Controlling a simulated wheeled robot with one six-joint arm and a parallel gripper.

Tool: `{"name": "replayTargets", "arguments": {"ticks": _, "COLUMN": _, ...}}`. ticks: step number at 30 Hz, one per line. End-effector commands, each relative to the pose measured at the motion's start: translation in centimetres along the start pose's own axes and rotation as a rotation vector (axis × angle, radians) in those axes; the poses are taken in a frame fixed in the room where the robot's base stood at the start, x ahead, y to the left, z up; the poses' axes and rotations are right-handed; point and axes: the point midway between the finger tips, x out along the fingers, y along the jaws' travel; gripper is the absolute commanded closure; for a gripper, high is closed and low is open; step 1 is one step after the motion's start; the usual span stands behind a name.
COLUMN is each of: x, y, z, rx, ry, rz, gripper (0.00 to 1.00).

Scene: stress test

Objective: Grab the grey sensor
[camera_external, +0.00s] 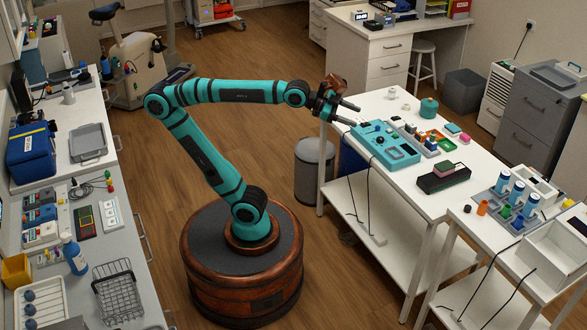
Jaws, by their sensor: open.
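My gripper (356,115) is open, with its two fingers pointing right over the left edge of the white table (392,190). Nothing shows between the fingers. A teal device (388,146) with sockets lies on the table just right of and below the fingertips. A grey holder (428,151) with several small items stands beside it. Small pale round pieces (392,93) lie near the far edge of the table. I cannot tell which small thing is the grey sensor; at this size none stands out clearly.
A teal pot (429,107), an orange-green tray (440,142) and a black box (443,178) with a pink-and-green top are also on the table. A second table with a grey rack of bottles (507,213) adjoins at lower right. A grey bin (314,170) stands below my gripper.

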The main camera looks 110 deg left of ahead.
Motion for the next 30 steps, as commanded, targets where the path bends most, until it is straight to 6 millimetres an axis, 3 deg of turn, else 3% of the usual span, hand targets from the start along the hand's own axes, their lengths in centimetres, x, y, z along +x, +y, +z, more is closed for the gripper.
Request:
{"name": "replayTargets", "arguments": {"ticks": 1, "x": 1.4, "y": -1.0, "z": -0.5, "rx": 0.025, "ry": -0.039, "rz": -0.008, "gripper": 0.42}}
{"name": "replayTargets", "arguments": {"ticks": 14, "x": 10.5, "y": -9.1, "z": -2.1, "rx": 0.243, "ry": -0.357, "rz": 0.010, "gripper": 0.42}}
{"name": "replayTargets", "arguments": {"ticks": 22, "x": 15.9, "y": -15.1, "z": -1.3, "rx": 0.355, "ry": -0.548, "rz": 0.075, "gripper": 0.42}}
{"name": "replayTargets", "arguments": {"ticks": 30, "x": 20.6, "y": -21.6, "z": 0.8, "rx": 0.442, "ry": -0.722, "rz": 0.181, "gripper": 0.42}}
